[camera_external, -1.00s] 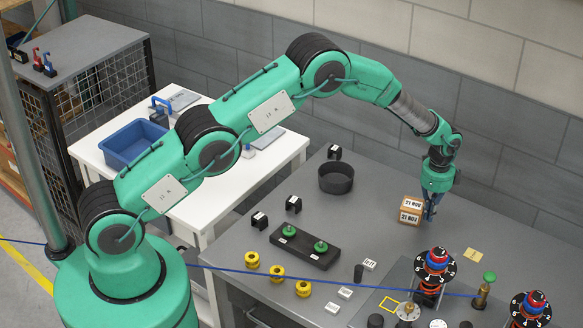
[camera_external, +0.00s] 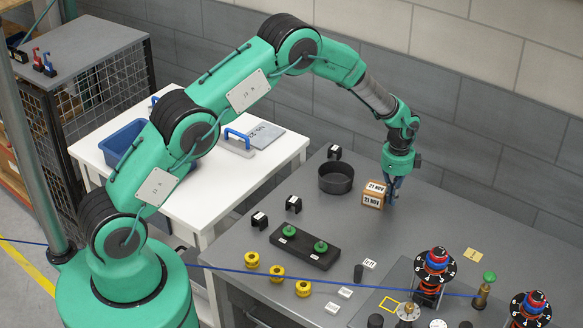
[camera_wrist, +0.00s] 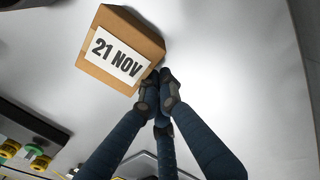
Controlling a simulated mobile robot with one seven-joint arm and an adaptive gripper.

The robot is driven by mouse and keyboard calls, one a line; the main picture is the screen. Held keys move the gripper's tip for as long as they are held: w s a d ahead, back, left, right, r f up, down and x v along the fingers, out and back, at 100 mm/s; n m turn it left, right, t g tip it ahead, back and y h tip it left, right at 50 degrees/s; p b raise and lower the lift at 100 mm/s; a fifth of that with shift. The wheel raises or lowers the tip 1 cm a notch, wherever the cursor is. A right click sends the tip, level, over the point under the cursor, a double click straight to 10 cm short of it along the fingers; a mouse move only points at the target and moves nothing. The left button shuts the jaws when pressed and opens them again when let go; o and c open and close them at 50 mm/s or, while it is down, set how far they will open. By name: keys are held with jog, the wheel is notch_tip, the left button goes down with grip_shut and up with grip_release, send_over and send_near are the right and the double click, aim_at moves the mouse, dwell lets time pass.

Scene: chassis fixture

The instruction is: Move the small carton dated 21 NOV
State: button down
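The small brown carton (camera_external: 373,195) with white labels reading 21 NOV stands on the grey bench, right of the black round dish. In the wrist view the carton (camera_wrist: 138,30) is at upper left with its 21 NOV label facing me. My gripper (camera_external: 391,203) is low over the bench, just right of the carton. In the wrist view my gripper's fingertips (camera_wrist: 158,86) are drawn together beside the carton's lower right corner, not around it. They touch or nearly touch it; I cannot tell which.
The black round dish (camera_external: 336,178) stands a little left of the carton. A black block with two green knobs (camera_external: 305,248) lies nearer the front. A fixture with red, blue and black dials (camera_external: 436,265) stands at front right. The bench right of my gripper is clear.

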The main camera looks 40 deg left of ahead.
jog(key=shift+d, duration=0.1)
jog(key=shift+d, duration=0.85)
jog(key=shift+d+f+b, duration=0.1)
jog(key=shift+d+b, duration=0.3)
jog(key=shift+d, duration=0.75)
notch_tip(320, 180, up, 10)
jog(key=shift+a, duration=0.1)
